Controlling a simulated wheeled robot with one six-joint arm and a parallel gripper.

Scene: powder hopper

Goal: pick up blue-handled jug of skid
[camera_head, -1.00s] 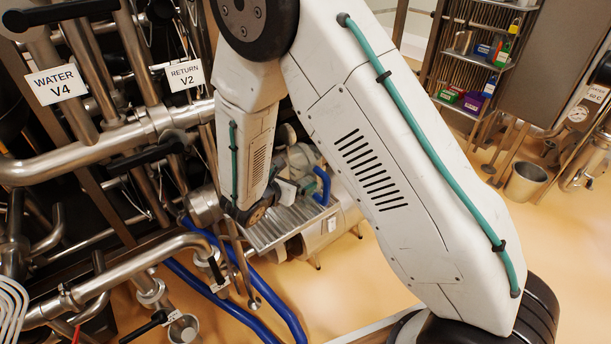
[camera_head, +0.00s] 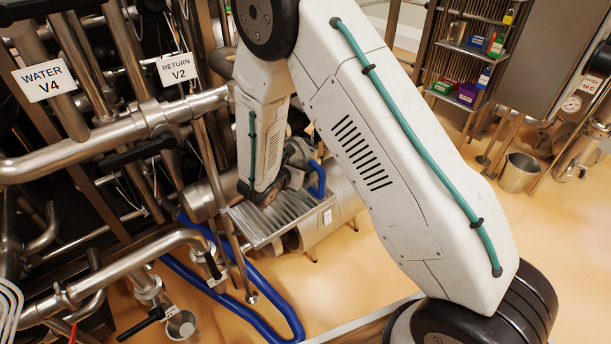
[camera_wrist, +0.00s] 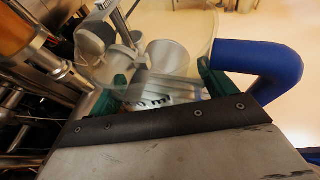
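The jug (camera_wrist: 180,92) is clear, with dark "ml" lettering and a blue handle (camera_wrist: 265,65) on its right in the wrist view. In the head view its blue handle (camera_head: 318,180) stands over the ribbed metal top of the skid (camera_head: 270,222). My gripper (camera_wrist: 163,85) has its two green fingers apart, with part of the jug between them. The handle lies outside the right finger. I see no clear squeeze on the jug. In the head view my wrist hides the fingers and most of the jug body.
Steel pipes and valves (camera_head: 120,135) crowd the left, close to my arm. Blue hoses (camera_head: 255,315) lie on the floor below the skid. A shelf rack (camera_head: 465,60) and a steel bucket (camera_head: 520,172) stand at the right. The orange floor right of the skid is open.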

